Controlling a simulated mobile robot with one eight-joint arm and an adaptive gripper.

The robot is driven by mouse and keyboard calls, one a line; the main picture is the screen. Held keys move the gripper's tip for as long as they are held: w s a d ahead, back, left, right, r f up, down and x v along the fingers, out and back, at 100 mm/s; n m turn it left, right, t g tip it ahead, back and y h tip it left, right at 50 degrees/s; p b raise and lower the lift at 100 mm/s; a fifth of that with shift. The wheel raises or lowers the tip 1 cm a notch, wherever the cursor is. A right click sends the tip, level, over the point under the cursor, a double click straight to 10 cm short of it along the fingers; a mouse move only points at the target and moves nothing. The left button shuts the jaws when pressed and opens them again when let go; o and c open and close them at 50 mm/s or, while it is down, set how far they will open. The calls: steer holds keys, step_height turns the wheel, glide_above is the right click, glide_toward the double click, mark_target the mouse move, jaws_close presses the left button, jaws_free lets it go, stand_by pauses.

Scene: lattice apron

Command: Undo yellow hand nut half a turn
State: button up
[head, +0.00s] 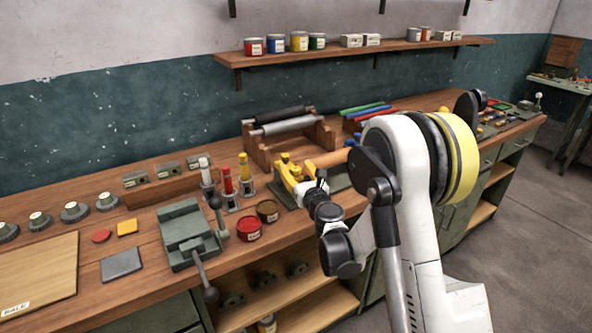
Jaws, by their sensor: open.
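My gripper (301,180) is at the end of the arm, over the workbench, left of my large white arm link. It is small here and seen from behind, but its jaws look open. A yellow cluster shows right at the gripper; its small knob-like top (285,158) may be the yellow hand nut. I cannot tell where the yellow parts end and the gripper begins, or whether they touch. A separate upright yellow-topped piece (243,165) stands left of it, beside a red-topped one (227,180) and a white-topped one (205,170).
A green vise (184,232) stands at the front edge, its handle overhanging. A wooden rack with rollers (262,147) stands behind the gripper. A shelf (350,54) with tins hangs on the wall.

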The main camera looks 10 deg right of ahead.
jaws_close()
steer(key=shift+y, duration=0.3)
steer(key=shift+d+n+g+y+b, duration=0.2)
steer(key=shift+n+g+y+b, duration=0.1)
steer(key=shift+n+y, duration=0.7)
steer(key=n+g+y, duration=0.1)
steer(key=n+y, duration=0.1)
steer(key=y, duration=0.1)
steer(key=shift+a, duration=0.15)
jaws_free()
